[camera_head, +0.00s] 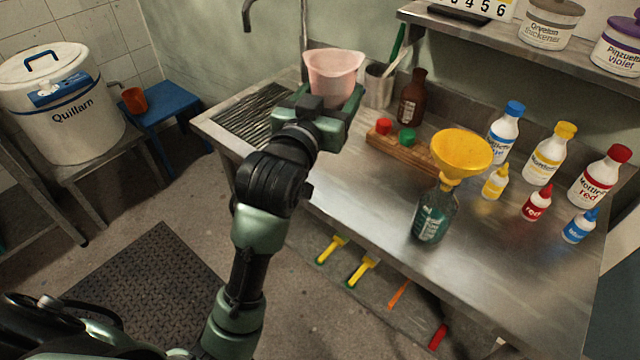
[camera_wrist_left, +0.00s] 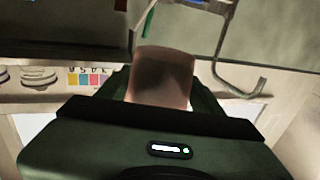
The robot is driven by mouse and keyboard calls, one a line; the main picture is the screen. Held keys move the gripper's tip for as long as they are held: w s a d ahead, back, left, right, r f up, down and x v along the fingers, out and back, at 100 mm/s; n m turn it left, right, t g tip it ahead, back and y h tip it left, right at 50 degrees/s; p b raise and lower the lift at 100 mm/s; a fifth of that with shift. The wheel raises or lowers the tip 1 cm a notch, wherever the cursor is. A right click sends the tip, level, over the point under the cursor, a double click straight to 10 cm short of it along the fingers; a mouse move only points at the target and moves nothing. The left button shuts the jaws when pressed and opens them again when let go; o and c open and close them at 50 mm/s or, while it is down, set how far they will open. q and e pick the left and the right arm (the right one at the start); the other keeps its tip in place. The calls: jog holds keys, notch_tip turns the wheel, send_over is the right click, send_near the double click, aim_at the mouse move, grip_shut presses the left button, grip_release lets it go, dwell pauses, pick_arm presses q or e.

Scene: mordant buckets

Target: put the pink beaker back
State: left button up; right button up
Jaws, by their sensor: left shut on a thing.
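The pink beaker (camera_head: 334,72) is held up by my left gripper (camera_head: 325,103), above the steel counter near the drainer. The beaker looks roughly upright with its wide rim on top. In the left wrist view the beaker (camera_wrist_left: 162,78) sits between the green fingers of my left gripper (camera_wrist_left: 160,95), which is shut on it. The gripper body hides the lower part of the beaker in the head view. Whether the beaker touches anything below cannot be told. My right gripper is in neither view.
A ribbed drainer (camera_head: 250,112) lies at the counter's left end. A metal pot with tools (camera_head: 378,88) and a brown bottle (camera_head: 412,98) stand right of the beaker. A yellow funnel (camera_head: 461,152) sits on a green bottle (camera_head: 435,216). A shelf (camera_head: 520,42) overhangs the back right.

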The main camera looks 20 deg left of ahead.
pick_arm(q)
jog(key=shift+w+a+r+b, duration=0.35)
jog(key=shift+w+r+b, duration=0.15)
jog(key=shift+w+r, duration=0.2)
notch_tip(320, 180, down, 20)
jog(key=shift+r+b, duration=0.2)
jog(key=shift+b, duration=0.95)
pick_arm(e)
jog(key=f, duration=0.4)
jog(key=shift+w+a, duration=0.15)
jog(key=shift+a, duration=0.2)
pick_arm(q)
jog(key=shift+f, duration=0.15)
jog(key=o, duration=1.7)
jog(key=shift+o, duration=0.2)
jog(key=shift+s, duration=0.1)
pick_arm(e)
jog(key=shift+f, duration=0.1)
pick_arm(q)
jog(key=s+b, duration=0.1)
jog(key=s, duration=1.1)
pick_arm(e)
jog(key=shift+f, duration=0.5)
